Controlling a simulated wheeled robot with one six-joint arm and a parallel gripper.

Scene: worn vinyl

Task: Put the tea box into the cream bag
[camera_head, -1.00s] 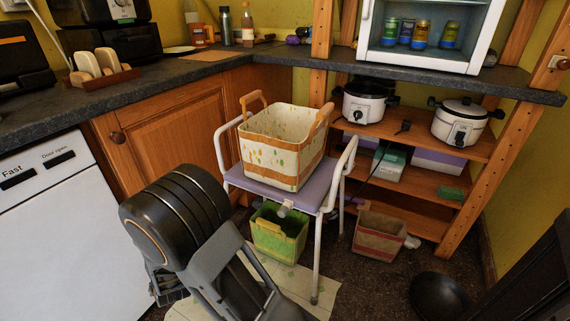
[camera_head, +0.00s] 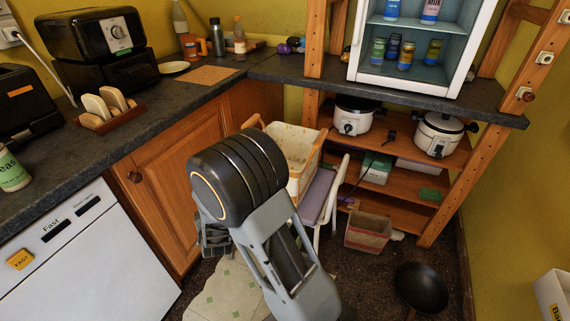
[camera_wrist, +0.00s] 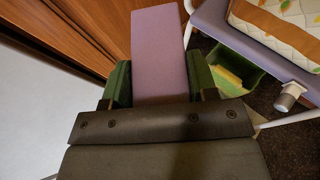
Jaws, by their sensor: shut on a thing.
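The cream bag (camera_head: 292,148), a cream open-topped holder with orange handles and a leaf pattern, stands upright on a purple-seated white chair (camera_head: 318,196). My arm hides its lower left part in the head view. Its lower patterned side (camera_wrist: 280,35) shows at the top right of the wrist view. My gripper (camera_wrist: 158,84) is shut on a plain mauve box, the tea box (camera_wrist: 160,45), held between its green-sided fingers. In the wrist view the box is left of the bag and apart from it. In the head view my arm hides the box.
A green bin (camera_wrist: 232,68) stands on the floor under the chair. A wooden cabinet (camera_head: 180,150) and white dishwasher (camera_head: 85,255) are at the left. A red-brown bin (camera_head: 368,232) and a black pan (camera_head: 420,285) are on the floor at the right. Shelves stand behind.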

